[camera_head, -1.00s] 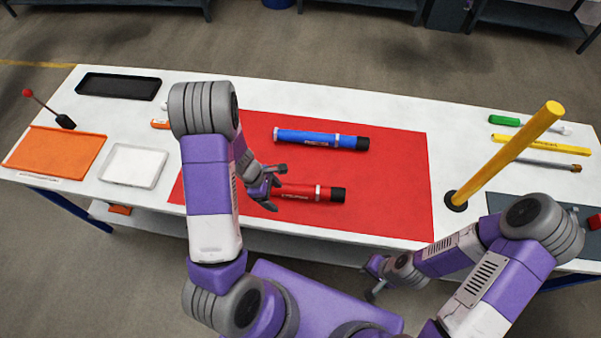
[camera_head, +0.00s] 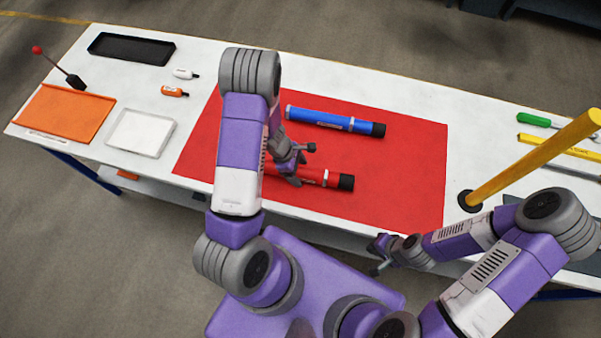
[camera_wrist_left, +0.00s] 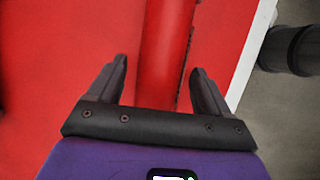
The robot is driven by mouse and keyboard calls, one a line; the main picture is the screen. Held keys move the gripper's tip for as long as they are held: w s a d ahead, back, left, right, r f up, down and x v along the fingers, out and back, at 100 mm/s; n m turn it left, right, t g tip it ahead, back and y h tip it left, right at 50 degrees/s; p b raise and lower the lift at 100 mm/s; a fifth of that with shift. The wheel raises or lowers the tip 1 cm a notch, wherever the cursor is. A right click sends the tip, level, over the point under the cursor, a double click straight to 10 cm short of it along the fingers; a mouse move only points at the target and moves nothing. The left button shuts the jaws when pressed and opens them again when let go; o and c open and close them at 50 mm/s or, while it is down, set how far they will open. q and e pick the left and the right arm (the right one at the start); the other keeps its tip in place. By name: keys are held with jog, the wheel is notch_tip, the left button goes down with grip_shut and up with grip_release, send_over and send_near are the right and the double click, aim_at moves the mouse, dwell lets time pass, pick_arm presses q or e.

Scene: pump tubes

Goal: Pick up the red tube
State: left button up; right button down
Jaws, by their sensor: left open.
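The red tube (camera_head: 310,176) with a black end cap lies on the red mat (camera_head: 400,187), near its front edge. In the left wrist view the gripper (camera_wrist_left: 162,78) is open, with one finger on each side of the red tube (camera_wrist_left: 165,50). The tube runs lengthwise between the fingers, with a gap visible on both sides; how far above it the fingers are is unclear. My right gripper (camera_head: 378,257) is off the table's front edge, empty, its fingers apart.
A blue tube (camera_head: 320,118) lies behind the red one on the mat. A yellow post (camera_head: 535,157) stands at the right. Orange (camera_head: 70,112), white (camera_head: 140,134) and black (camera_head: 130,48) trays and small bottles (camera_head: 175,91) are at the left.

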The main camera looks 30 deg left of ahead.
pick_arm(q)
jog(key=shift+r, duration=0.1)
jog(key=c, duration=1.4)
